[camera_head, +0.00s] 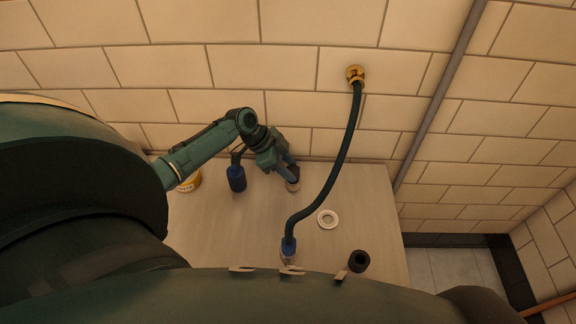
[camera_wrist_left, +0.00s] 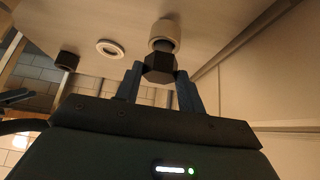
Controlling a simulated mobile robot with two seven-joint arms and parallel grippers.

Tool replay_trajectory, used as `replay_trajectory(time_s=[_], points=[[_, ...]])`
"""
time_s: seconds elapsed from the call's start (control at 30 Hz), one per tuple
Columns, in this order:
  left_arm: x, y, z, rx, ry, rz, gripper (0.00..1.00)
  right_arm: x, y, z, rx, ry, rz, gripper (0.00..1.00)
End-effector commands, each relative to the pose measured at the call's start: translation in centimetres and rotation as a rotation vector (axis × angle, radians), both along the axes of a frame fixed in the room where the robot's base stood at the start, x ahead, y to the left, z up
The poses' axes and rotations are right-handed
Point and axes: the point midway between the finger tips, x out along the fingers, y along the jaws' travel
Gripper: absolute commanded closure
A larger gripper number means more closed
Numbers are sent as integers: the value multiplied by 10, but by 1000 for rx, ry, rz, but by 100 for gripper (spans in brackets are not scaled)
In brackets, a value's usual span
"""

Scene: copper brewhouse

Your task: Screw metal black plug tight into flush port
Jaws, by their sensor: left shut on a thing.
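The black hexagonal plug (camera_wrist_left: 160,68) is between the two fingertips of my left gripper (camera_head: 290,172). The gripper is shut on it. In the left wrist view the plug lines up with the round pale metal port (camera_wrist_left: 164,30), with a narrower dark section between them. In the head view the port (camera_head: 293,186) stands at the table's back, right under the fingertips, which hide most of the plug. I cannot tell how deep the plug sits. My right gripper is not in view.
A white ring (camera_head: 328,219) and a black socket-like piece (camera_head: 359,261) lie on the pale table (camera_head: 220,235). A dark hose (camera_head: 338,165) runs from a brass wall fitting (camera_head: 356,75) to the table front. A blue fitting (camera_head: 237,178) and yellow tub (camera_head: 190,183) are left.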

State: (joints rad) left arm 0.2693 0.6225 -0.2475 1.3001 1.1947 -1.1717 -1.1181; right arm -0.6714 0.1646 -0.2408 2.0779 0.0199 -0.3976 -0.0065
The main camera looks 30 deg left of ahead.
Motion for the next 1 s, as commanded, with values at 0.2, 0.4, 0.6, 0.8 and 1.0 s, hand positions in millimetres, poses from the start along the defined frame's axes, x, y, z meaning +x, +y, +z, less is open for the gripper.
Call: replay_trajectory(time_s=[0.2,0.4,0.6,0.8,1.0], points=[[0,0,-6,-1,-1,0,90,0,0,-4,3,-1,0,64],[0,0,-11,-1,-1,0,90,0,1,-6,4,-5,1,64],[0,0,-11,-1,-1,-1,90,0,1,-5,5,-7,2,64],[3,1,-11,0,0,-67,90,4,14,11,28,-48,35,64],[5,1,-11,-1,-1,-245,90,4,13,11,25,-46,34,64]])
